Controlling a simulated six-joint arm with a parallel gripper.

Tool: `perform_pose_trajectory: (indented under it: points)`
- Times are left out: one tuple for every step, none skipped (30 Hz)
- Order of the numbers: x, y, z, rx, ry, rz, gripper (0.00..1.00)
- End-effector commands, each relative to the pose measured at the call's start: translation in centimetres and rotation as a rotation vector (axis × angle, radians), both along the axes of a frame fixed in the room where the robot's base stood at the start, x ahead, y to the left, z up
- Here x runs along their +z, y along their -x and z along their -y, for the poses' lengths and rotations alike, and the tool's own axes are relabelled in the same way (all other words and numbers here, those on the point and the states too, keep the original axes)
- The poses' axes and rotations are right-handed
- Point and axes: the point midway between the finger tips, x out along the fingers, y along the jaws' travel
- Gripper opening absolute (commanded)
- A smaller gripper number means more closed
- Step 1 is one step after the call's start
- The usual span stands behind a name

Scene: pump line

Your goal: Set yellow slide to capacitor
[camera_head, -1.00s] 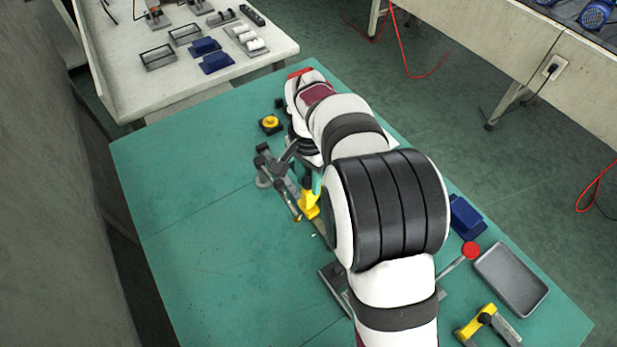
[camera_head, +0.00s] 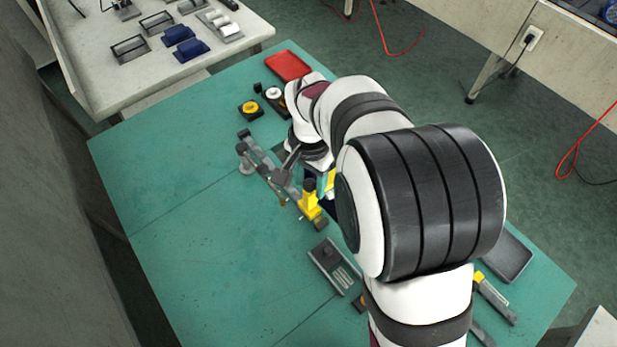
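The yellow slide (camera_head: 311,208) sits on a narrow grey rail (camera_head: 262,158) that runs diagonally across the green bench, close to the rail's near end. A dark knob tops the slide. My arm reaches over the bench from the lower right, and its wrist end is just behind and right of the slide. A small cyan part and another yellow patch show between wrist and slide. No capacitor mark can be read.
A grey device (camera_head: 334,266) lies nearer on the bench. A yellow button box (camera_head: 250,109) and red tray (camera_head: 288,65) are at the back. A grey tray (camera_head: 508,257) and yellow-ended tool (camera_head: 495,298) lie right. The bench's left side is clear.

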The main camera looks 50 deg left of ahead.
Motion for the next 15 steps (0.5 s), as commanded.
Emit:
perform_pose_trajectory:
  points:
    - [0.0, 0.0, 0.0, 0.0, 0.0, 0.0, 0.61]
    - [0.0, 0.0, 0.0, 0.0, 0.0, 0.0, 0.66]
    - [0.0, 0.0, 0.0, 0.0, 0.0, 0.0, 0.66]
    - [0.0, 0.0, 0.0, 0.0, 0.0, 0.0, 0.66]
    - [0.0, 0.0, 0.0, 0.0, 0.0, 0.0, 0.66]
    - [0.0, 0.0, 0.0, 0.0, 0.0, 0.0, 0.66]
    - [0.0, 0.0, 0.0, 0.0, 0.0, 0.0, 0.66]
    - [0.0, 0.0, 0.0, 0.0, 0.0, 0.0, 0.66]
    - [0.0, 0.0, 0.0, 0.0, 0.0, -0.001, 0.66]
    - [0.0, 0.0, 0.0, 0.0, 0.0, 0.0, 0.66]
    - [0.1, 0.0, 0.0, 0.0, 0.0, 0.0, 0.66]
    - [0.4, 0.0, 0.0, 0.0, -0.001, 0.001, 0.66]
    - [0.7, 0.0, 0.0, 0.0, -0.001, 0.001, 0.66]
    - [1.2, 0.0, -0.1, -0.001, -0.001, 0.001, 0.66]
    - [2.1, 0.0, -0.1, -0.001, -0.003, 0.001, 0.66]
